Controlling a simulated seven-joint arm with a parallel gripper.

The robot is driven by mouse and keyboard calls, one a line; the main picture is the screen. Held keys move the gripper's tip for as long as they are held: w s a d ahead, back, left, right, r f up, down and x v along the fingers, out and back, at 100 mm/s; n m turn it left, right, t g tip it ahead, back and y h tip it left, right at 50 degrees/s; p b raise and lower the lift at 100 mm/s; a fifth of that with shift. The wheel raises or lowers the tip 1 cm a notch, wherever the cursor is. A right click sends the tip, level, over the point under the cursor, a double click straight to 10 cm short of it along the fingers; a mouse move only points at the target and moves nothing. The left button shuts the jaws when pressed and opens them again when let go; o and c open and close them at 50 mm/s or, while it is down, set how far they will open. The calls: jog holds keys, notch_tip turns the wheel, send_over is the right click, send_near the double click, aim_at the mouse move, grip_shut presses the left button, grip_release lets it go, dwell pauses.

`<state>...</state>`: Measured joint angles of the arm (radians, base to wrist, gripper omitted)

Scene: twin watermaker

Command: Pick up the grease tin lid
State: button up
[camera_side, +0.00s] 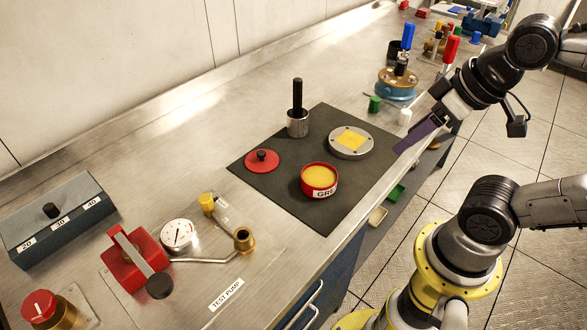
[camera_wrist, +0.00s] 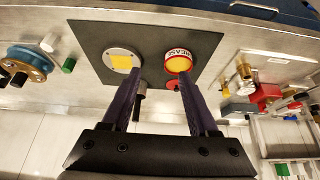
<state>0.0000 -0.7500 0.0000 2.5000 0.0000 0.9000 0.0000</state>
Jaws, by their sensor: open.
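The grease tin lid (camera_side: 262,160) is a red disc with a dark knob, lying flat on the black mat (camera_side: 262,195) left of the grease tin. In the wrist view the lid (camera_wrist: 172,85) shows only in part, beside the right finger and below the tin. The grease tin (camera_side: 319,181) is red, open, filled with yellow grease, and stands upright on the mat; it also shows in the wrist view (camera_wrist: 178,62). My gripper (camera_side: 402,147) is open and empty, in the air at the right of the mat, apart from the lid. Its two purple fingers (camera_wrist: 158,88) are spread in the wrist view.
A grey round plate with a yellow square (camera_side: 350,141) and a metal cylinder with a black handle (camera_side: 298,122) stand on the mat. A test pump (camera_side: 135,260) and gauge (camera_side: 177,236) are at the left. A blue valve (camera_side: 397,85) stands beyond the mat.

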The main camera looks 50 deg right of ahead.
jog(key=w+r+n, duration=0.6)
jog(key=r+n, duration=0.2)
jog(key=n+g, duration=0.6)
jog(key=n, duration=0.4)
send_over(261, 152)
notch_tip(261, 152, down, 17)
jog(key=shift+r, duration=0.15)
jog(key=shift+f, duration=2.95)
